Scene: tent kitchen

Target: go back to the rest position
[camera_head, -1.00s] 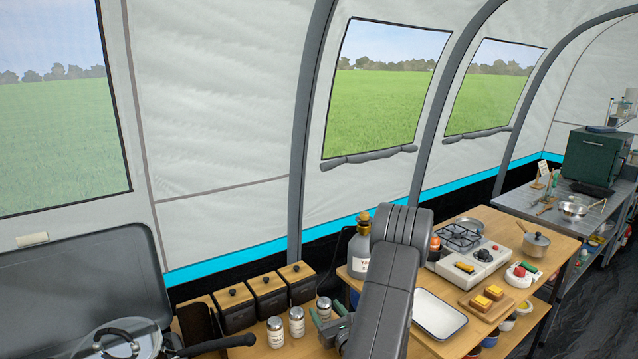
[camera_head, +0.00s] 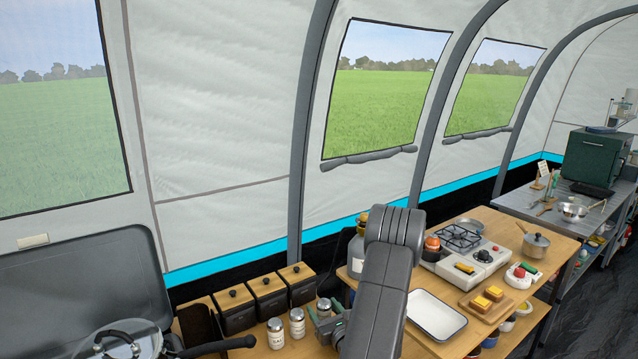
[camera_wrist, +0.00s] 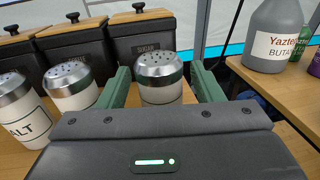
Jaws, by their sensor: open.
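My gripper (camera_wrist: 160,70) is open, with its two green fingers pointing forward in the wrist view. A shaker (camera_wrist: 160,76) with a perforated metal lid shows between the fingers, with gaps at both sides. I cannot tell how deep it sits between them. In the head view my gripper (camera_head: 325,325) is low at the centre, partly hidden by my arm, and the same shaker (camera_head: 324,306) shows just behind it. Nothing is visibly gripped.
Two more shakers (camera_head: 297,322) (camera_head: 276,334) stand close on the left. Black wooden-lidded boxes (camera_head: 268,297) stand behind. A lidded pan (camera_head: 122,340) is front left.

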